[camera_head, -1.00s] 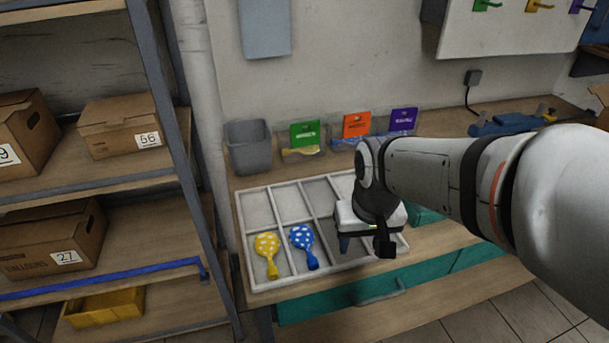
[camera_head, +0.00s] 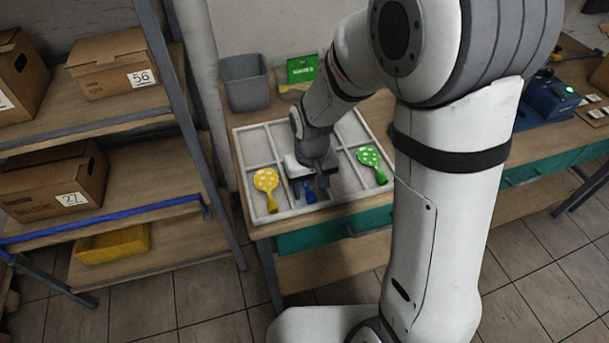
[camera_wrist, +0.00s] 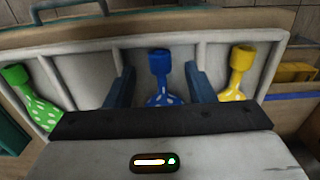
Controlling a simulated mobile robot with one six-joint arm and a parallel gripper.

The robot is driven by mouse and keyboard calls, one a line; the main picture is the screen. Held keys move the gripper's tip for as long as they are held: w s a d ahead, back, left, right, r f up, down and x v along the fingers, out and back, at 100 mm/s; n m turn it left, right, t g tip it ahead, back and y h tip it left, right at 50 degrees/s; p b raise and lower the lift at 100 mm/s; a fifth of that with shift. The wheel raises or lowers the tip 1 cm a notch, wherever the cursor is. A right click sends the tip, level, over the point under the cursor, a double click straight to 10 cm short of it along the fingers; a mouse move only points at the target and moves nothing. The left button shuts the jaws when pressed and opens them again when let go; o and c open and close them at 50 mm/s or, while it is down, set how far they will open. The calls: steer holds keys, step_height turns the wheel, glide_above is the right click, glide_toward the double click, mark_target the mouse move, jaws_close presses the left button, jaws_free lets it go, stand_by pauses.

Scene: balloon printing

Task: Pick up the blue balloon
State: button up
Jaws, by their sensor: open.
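The blue balloon (camera_wrist: 159,64) with white dots lies in a compartment of the white divided tray (camera_head: 241,148). In the head view only its blue neck (camera_head: 309,195) shows beneath my gripper (camera_head: 305,190); the rest is hidden. In the wrist view my gripper (camera_wrist: 160,90) is open, with one finger on each side of the balloon. The fingers appear apart from it, and I cannot tell how far down they reach. The yellow balloon (camera_head: 266,186) lies in the compartment to the left in the head view. The green balloon (camera_head: 370,163) lies to the right.
The tray has thin raised dividers and stands near the front edge of the wooden bench. A grey bin (camera_head: 246,83) and a green card (camera_head: 301,68) stand behind it. A shelf with boxes (camera_head: 110,66) stands left. A blue device (camera_head: 551,97) is at right.

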steer(key=shift+f, duration=0.9)
steer(key=shift+c, duration=0.2)
steer(key=c, duration=0.8)
